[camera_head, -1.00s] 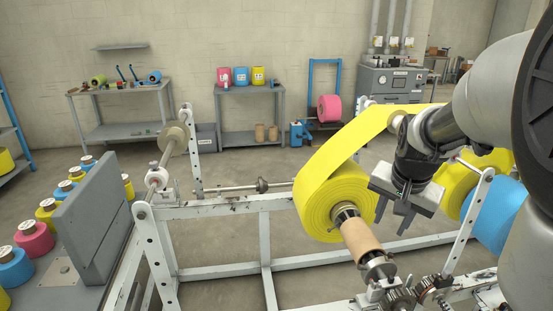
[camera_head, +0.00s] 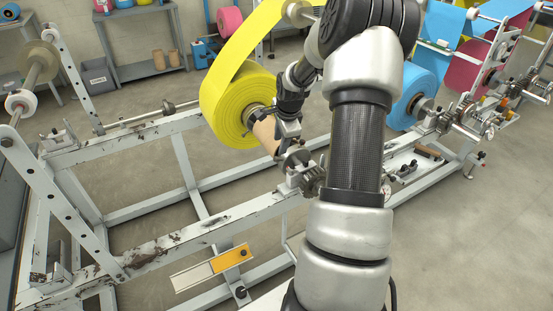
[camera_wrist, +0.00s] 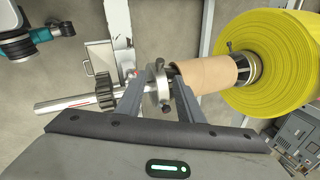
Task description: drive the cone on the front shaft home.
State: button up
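The front shaft (camera_wrist: 70,102) runs through the frame's near rail and carries a yellow roll (camera_head: 222,108), also seen in the wrist view (camera_wrist: 282,66). A brown cardboard sleeve (camera_wrist: 207,73) surrounds the shaft beside the roll. A metal disc-shaped piece with a small screw, apparently the cone (camera_wrist: 161,92), sits on the shaft at the sleeve's near end. It appears close to the sleeve; contact is unclear. My gripper (camera_wrist: 159,82) has one finger on each side of this piece, with gaps visible. In the head view my arm partly covers the gripper (camera_head: 290,140).
A dark gear (camera_wrist: 104,90) stands on the shaft left of my gripper. The yellow web rises from the roll. A blue roll (camera_head: 412,92) is to the right. A yellow-and-white bar (camera_head: 212,266) is low in front. White frame rails (camera_head: 150,245) surround the open floor.

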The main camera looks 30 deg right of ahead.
aim_at(277, 158)
jog(key=b+x, duration=0.1)
jog(key=x, duration=0.9)
jog(key=shift+f+b, duration=0.15)
jog(key=shift+b, duration=0.25)
grip_shut()
